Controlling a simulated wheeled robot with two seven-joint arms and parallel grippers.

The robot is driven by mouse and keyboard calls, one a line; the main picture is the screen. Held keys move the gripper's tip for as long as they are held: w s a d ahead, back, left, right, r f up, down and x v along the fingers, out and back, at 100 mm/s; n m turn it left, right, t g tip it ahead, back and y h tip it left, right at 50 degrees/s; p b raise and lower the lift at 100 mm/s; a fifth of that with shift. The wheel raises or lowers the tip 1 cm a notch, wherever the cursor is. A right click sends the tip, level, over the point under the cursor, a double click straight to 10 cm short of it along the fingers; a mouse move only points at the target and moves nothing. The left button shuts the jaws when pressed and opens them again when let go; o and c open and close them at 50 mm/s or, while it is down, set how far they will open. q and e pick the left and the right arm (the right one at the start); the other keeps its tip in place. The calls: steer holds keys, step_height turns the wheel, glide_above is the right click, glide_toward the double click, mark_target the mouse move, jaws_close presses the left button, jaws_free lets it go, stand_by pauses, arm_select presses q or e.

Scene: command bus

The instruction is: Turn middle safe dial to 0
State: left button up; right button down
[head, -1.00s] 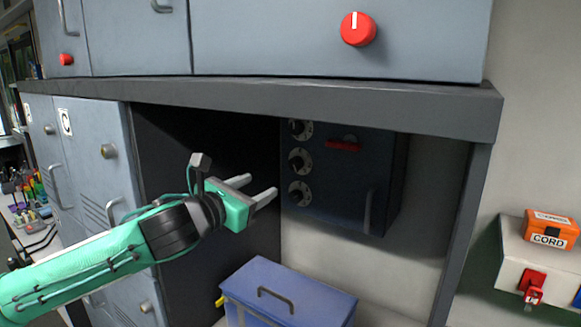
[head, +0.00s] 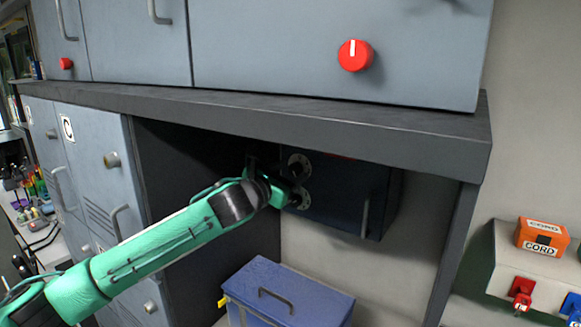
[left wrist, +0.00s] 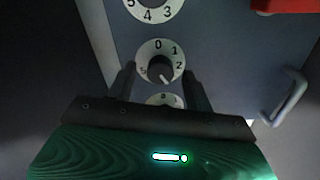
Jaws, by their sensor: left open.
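The dark blue safe (head: 335,195) hangs under the counter. Its middle dial (head: 299,165) shows in the head view; the top dial is hidden behind the counter edge. In the left wrist view the middle dial (left wrist: 160,63) is a white numbered disc with a dark knob. 0 is at the top, and the knob's white mark points down, slightly right. My left gripper (head: 284,189) is at the dials, partly hidden by its own wrist. In the wrist view its open fingers (left wrist: 160,85) stand on either side of the middle dial's lower part, with nothing held.
The bottom dial (left wrist: 165,99) is partly covered by my gripper. The safe's handle (left wrist: 285,98) is to the right. The counter edge (head: 300,130) overhangs close above my arm. A blue box (head: 288,290) stands below.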

arm_select(q)
steer(key=shift+w+d, duration=0.3)
steer(key=shift+w, duration=0.1)
steer(key=c, duration=1)
steer(key=shift+o, duration=0.2)
